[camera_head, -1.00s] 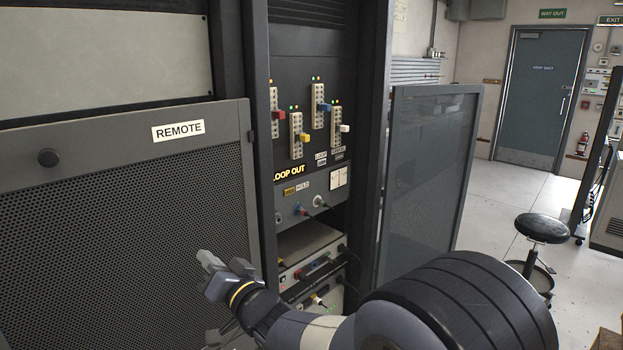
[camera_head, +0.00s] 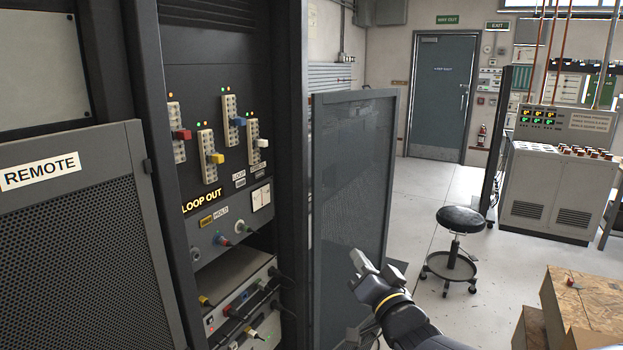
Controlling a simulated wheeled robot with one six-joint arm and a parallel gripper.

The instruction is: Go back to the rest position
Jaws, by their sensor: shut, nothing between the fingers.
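My gripper (camera_head: 358,268) shows at the bottom middle of the head view, at the end of my dark arm. Its fingers are together with nothing between them. It is in front of the lower part of the grey mesh door (camera_head: 350,180), and I cannot tell how far apart they are. The open rack (camera_head: 225,110) stands to the left of the gripper. It carries red, yellow, blue and white levers on its panel, above the words LOOP OUT.
A black stool (camera_head: 461,220) stands on open floor to the right. Wooden boxes (camera_head: 590,300) are at the lower right. A control console (camera_head: 550,180) stands at the back right. A REMOTE panel door (camera_head: 80,230) fills the left. A grey exit door (camera_head: 441,95) is at the back.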

